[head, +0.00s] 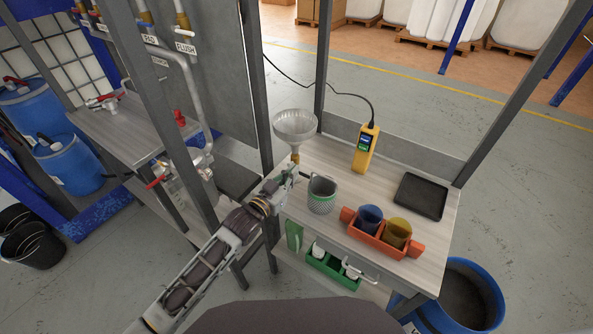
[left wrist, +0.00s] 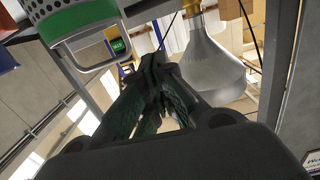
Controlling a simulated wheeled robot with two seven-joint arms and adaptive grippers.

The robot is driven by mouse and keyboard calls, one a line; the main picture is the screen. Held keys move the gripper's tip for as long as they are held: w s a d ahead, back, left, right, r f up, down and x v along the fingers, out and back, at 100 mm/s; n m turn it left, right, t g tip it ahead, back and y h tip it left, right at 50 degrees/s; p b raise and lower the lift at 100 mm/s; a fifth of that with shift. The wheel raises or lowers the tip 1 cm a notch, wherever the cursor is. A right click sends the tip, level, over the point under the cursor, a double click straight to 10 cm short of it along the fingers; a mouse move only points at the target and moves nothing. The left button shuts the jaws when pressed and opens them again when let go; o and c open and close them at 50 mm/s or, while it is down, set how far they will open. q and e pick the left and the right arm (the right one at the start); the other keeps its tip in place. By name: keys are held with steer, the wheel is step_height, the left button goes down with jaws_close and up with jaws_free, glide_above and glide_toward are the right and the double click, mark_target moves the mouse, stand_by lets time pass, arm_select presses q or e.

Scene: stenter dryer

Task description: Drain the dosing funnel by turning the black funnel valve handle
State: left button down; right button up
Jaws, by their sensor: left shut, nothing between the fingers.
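The dosing funnel (head: 295,124), a pale metal cone, stands at the back left corner of the workbench. A brass-coloured fitting (head: 295,157) shows under it. My left gripper (head: 291,176) is just below this fitting, in front of the funnel stem. In the left wrist view, which is turned over, its dark fingers (left wrist: 160,75) are together and empty. The funnel (left wrist: 212,62) is to their right there, with the brass fitting (left wrist: 190,7) at the top edge. I cannot make out the black valve handle in either view. My right gripper is not in view.
A perforated mug (head: 322,196) stands just right of my left gripper. An orange tray (head: 366,236) with two cups, a yellow meter (head: 366,148) and a black tray (head: 420,196) share the bench (head: 400,256). A grey frame post (head: 258,100) stands close to the left.

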arm_select(q)
steer(key=shift+b+v, duration=0.4)
steer(key=shift+v, duration=2.45)
steer(key=shift+m, duration=0.3)
